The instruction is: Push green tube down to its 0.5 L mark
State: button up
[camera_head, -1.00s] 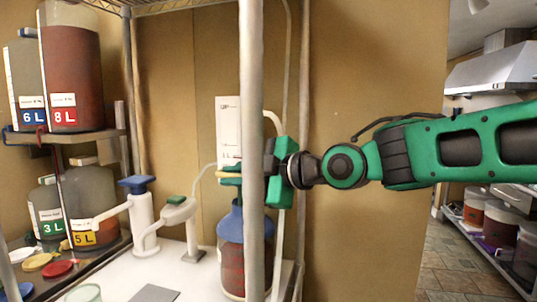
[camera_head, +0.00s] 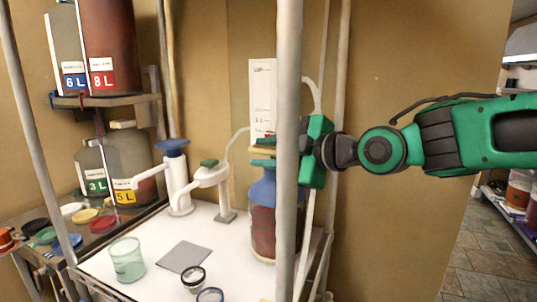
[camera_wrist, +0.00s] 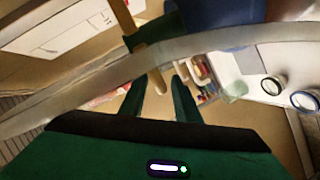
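A small green part (camera_head: 262,163) and a yellow one sit above a blue-topped jar (camera_head: 263,205) of dark red liquid; I cannot tell which belongs to the tube. In the wrist view a green block (camera_wrist: 148,34) sits on a tan rod, whose lower end (camera_wrist: 156,80) shows near the fingers. My gripper (camera_wrist: 158,98) has its two dark green fingers apart, with a gap between them. In the head view my gripper's body (camera_head: 317,152) is right of a grey post, and the post hides much of its fingers. The 0.5 L mark is not readable.
The grey post (camera_head: 287,230) stands before the jar. A white marked sheet (camera_head: 263,95) hangs behind. A green-topped pump (camera_head: 208,163) and a blue-topped pump (camera_head: 173,144) stand left. A pale green cup (camera_head: 127,260) and a grey pad (camera_head: 184,257) lie on the white counter.

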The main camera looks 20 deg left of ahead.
jog(key=v, duration=1.1)
jog(key=shift+w+f, duration=0.1)
jog(key=shift+w, duration=0.05)
